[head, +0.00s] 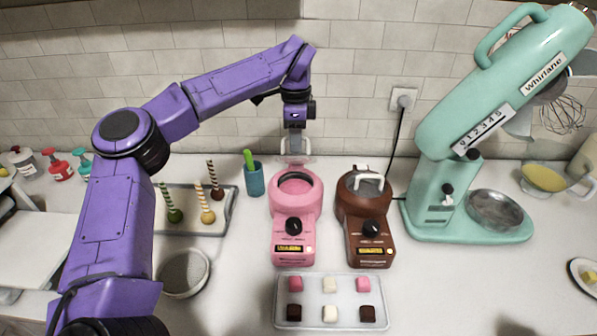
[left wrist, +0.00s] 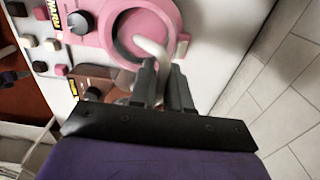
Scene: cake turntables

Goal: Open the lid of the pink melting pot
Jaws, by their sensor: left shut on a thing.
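The pink melting pot (head: 281,246) stands on the counter. Its round mouth, with a dark ring and pink inside, shows from above and looks uncovered. A pale, see-through lid (head: 295,160) appears raised at the back edge of the pot, below my left gripper (head: 295,143). In the left wrist view, my left gripper (left wrist: 163,85) is shut on the curved white lid handle (left wrist: 151,48), with the pink pot (left wrist: 97,27) beyond it. The clear part of the lid is hard to make out there. My right gripper is in neither view.
A brown melting pot (head: 361,226) with a white-handled lid stands close on the right. A tray of cubes (head: 315,313) lies in front. A teal cup (head: 254,182) and a cake-pop tray (head: 228,222) are left; a mint mixer (head: 432,195) is right.

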